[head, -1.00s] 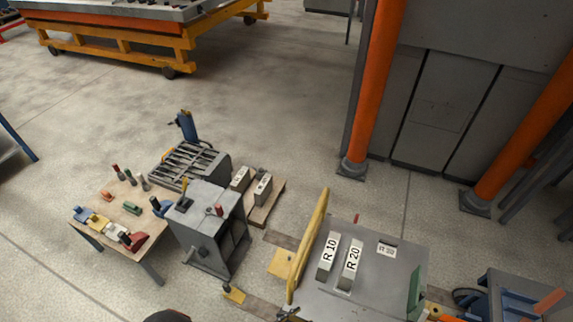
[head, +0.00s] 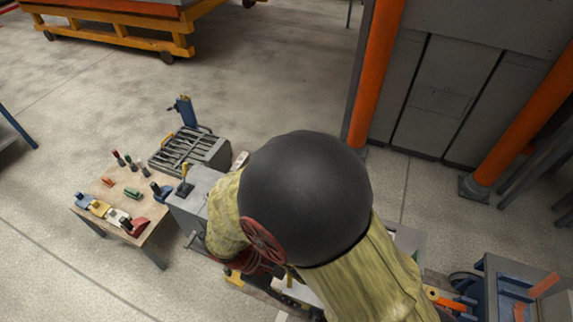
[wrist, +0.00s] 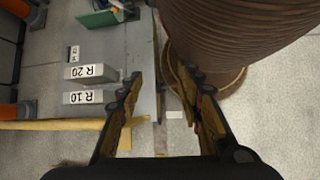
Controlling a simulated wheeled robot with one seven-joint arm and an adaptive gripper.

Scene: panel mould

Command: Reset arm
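My arm, with a large black round joint and yellow-green sleeves, fills the lower middle of the head view. It covers most of the grey panel table. My gripper (wrist: 160,85) shows in the wrist view with its two fingers apart and nothing between them. It is above the right edge of the grey table (wrist: 143,55), with floor also below. The white labelled blocks R 20 (wrist: 90,72) and R 10 (wrist: 88,97) lie on the table left of the fingers. In the head view these blocks are hidden behind my arm.
A wooden table (head: 150,238) with small coloured parts stands at left, beside a slotted grey rack (head: 190,150). An orange post (head: 377,70) stands behind.

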